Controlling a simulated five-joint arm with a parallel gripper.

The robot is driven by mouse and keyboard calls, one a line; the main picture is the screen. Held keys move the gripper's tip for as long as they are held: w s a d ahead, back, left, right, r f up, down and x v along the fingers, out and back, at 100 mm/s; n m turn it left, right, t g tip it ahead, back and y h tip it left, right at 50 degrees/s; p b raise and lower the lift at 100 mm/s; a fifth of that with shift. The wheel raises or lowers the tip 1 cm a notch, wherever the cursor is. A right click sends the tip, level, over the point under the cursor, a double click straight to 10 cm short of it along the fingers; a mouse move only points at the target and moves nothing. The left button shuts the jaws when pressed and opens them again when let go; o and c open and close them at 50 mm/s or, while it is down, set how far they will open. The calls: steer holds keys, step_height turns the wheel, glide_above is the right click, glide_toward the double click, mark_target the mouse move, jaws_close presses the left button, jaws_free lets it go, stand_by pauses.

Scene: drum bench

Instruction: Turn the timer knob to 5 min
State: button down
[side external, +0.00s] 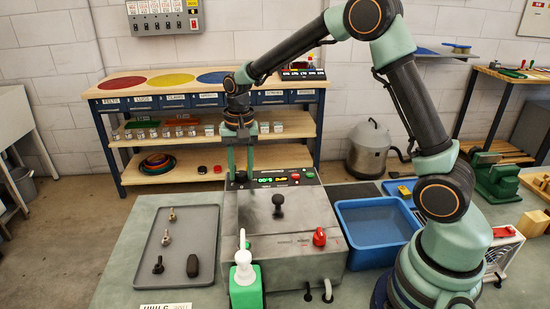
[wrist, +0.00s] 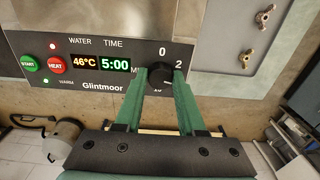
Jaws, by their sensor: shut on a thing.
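The timer knob (wrist: 161,77) is a dark round knob on the black control panel, with "0" above it and "2" to its upper right. My gripper (wrist: 160,76) is shut on it, with one green finger on each side. The TIME display (wrist: 115,64) reads 5:00. The lower part of the scale is partly hidden by the fingers, and I cannot make out the knob's pointer clearly.
Beside the time, the WATER display (wrist: 85,63) reads 46°C. A green START button (wrist: 28,64) and a red HEAT button (wrist: 56,64) sit on the panel's left. The grey machine lid (side external: 260,211) with a black knob, a green bottle (side external: 245,287), a grey tray (side external: 197,235) and a blue bin (side external: 375,228) are nearby.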

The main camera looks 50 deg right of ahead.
mark_target(243, 174)
steer(key=shift+d+m, duration=0.2)
steer(key=shift+m, duration=0.9)
steer(key=c, duration=0.5)
jaws_free()
steer(key=shift+a, duration=0.1)
step_height(243, 174, up, 12)
steer(key=shift+s, duration=0.3)
steer(key=shift+r, duration=0.15)
